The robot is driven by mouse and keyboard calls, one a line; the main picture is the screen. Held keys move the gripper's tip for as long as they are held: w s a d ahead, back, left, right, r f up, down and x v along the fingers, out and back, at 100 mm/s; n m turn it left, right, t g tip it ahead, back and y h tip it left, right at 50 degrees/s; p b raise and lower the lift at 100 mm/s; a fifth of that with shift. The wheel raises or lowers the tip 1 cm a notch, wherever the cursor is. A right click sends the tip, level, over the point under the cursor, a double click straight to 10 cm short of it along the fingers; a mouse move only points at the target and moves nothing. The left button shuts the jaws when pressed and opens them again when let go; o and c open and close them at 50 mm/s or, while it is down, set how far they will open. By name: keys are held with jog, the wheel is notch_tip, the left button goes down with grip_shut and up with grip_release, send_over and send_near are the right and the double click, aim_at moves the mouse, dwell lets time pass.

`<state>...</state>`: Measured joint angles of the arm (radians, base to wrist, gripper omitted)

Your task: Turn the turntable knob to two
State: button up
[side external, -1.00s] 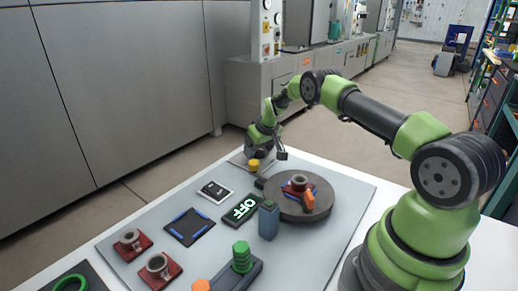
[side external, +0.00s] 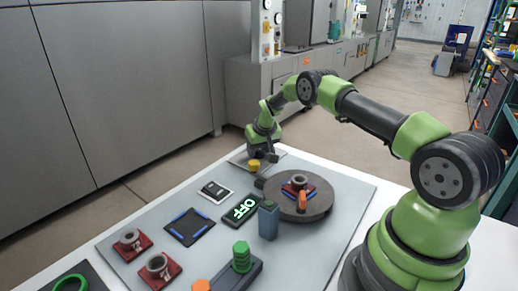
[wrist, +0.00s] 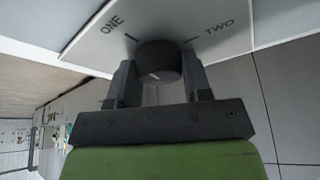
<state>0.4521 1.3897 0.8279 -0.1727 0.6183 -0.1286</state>
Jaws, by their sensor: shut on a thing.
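The black round knob (wrist: 158,60) sits on a pale plate (wrist: 92,38) in the wrist view. A small white mark shows on the knob's near side. The label ONE (wrist: 112,27) is printed to the left and TWO (wrist: 219,26) to the right, each with a short line. My gripper (wrist: 160,75) is shut on the knob, one finger on each side. In the side view my gripper (side external: 262,152) is low over the plate at the far edge of the board, and the knob is hidden. The grey turntable (side external: 322,207) carries a red piece with a grey ring and an orange part.
A yellow button (side external: 254,166) stands just in front of my gripper.

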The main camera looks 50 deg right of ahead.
jog(key=shift+m, duration=0.3)
jog(key=o, duration=0.9)
jog(key=v, duration=1)
jog(key=shift+a, duration=0.1)
